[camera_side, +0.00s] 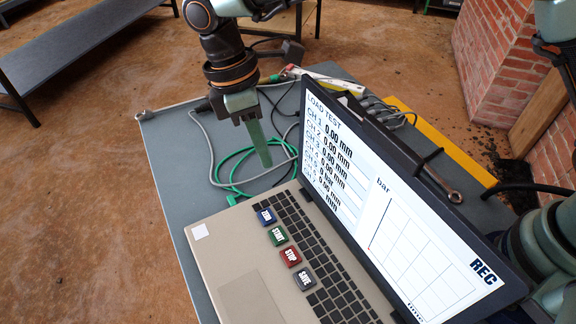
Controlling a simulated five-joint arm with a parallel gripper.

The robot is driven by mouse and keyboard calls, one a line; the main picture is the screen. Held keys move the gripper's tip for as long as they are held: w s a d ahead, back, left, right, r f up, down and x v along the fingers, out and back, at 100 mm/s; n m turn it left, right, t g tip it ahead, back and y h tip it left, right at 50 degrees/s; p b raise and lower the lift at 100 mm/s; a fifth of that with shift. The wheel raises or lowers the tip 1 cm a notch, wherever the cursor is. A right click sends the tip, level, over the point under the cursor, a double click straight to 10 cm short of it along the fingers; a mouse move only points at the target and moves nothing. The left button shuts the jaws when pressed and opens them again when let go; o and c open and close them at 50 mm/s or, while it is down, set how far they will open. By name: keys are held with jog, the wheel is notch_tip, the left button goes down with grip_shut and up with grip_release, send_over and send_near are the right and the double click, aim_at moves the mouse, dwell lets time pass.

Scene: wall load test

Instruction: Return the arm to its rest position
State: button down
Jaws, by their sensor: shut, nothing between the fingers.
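My gripper (259,146) hangs from the arm above the grey table, just beyond the laptop's back left part. Its greenish fingers are shut with nothing between them and point down. The fingertips are close to the green cable, but I cannot tell how high above it they are. The open laptop (250,262) stands on the table, with a blue key (265,216), a green START key (277,236), a red STOP key (290,256) and a grey SAVE key (304,278). Its screen (385,220) reads LOAD TEST, with channels at 0.00 mm and REC in the lower right corner.
The grey table (165,160) carries a green cable (228,165) and grey and black cables. A wrench (440,182) lies behind the screen. A brick wall (500,50) stands at right. A dark bench (80,45) is at upper left. The table's left strip is clear.

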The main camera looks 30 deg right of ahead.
jog(key=w+d+r+m+t+y, duration=0.4)
jog(key=w+d+r+m+t, duration=0.2)
jog(key=d+r+m, duration=0.45)
jog(key=s+d+m+t+h, duration=0.1)
jog(key=s+d+m, duration=0.1)
jog(key=s+d, duration=0.4)
jog(key=s+d+m+h, duration=0.1)
jog(key=s+d, duration=0.5)
jog(key=d, duration=0.8)
jog(key=shift+s+f+m+t, duration=0.2)
jog(key=shift+m+t, duration=0.2)
jog(key=shift+m, duration=0.15)
